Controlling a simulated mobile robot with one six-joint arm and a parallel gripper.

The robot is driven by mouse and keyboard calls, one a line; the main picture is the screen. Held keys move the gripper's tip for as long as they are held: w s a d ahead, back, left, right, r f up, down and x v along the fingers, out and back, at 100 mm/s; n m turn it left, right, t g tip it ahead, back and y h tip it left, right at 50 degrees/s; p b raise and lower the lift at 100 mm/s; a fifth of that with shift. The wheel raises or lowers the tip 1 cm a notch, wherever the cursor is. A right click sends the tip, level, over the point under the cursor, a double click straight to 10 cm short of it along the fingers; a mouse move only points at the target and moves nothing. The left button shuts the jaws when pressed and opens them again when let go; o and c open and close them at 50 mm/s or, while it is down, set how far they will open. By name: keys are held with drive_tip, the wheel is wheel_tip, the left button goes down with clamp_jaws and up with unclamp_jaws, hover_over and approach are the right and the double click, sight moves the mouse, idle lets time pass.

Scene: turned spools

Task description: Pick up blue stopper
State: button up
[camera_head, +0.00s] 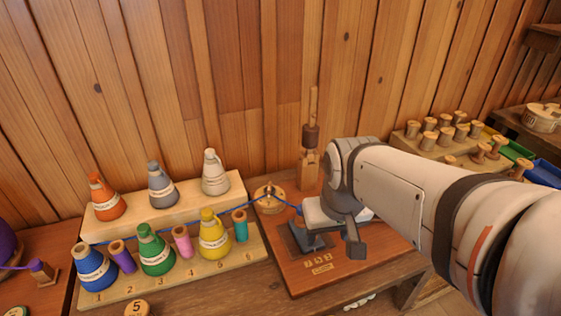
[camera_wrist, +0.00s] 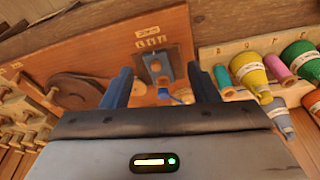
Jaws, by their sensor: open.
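A small blue-grey block with a tan centre (camera_wrist: 159,67) sits on a dark square plate on the brown board. It looks like the blue stopper, though I cannot be sure. My gripper (camera_wrist: 158,72) is open and empty, with its two blue fingers on either side of the block in the picture. The block lies beyond the fingertips, and I cannot tell how far. In the head view my gripper (camera_head: 335,238) hangs low over the board and partly hides this spot.
A blue thread runs from the left around a wooden peg (camera_head: 268,198) to near my gripper. Labelled cones, such as the yellow cone (camera_head: 213,236), and small spools stand on a rack at left. Wooden spools (camera_head: 445,134) stand at right. A wooden post (camera_head: 309,150) rises behind.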

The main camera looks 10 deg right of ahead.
drive_tip(key=w+f, duration=0.2)
drive_tip(key=w, duration=0.4)
drive_tip(key=w+f+g+p, duration=0.1)
drive_tip(key=w+f, duration=0.1)
drive_tip(key=w, duration=0.5)
drive_tip(key=w+f+n+g, duration=0.1)
drive_tip(key=w+f, duration=0.1)
drive_tip(key=w, duration=0.5)
drive_tip(key=shift+w+a+f, duration=0.1)
drive_tip(key=shift+f, duration=0.15)
drive_tip(key=f, duration=0.2)
drive_tip(key=f+p, duration=0.1)
drive_tip(key=f, duration=0.2)
drive_tip(key=w+f, duration=0.1)
drive_tip(key=f, duration=0.1)
drive_tip(key=shift+f, duration=0.3)
drive_tip(key=shift+c, duration=0.2)
drive_tip(key=c, duration=1)
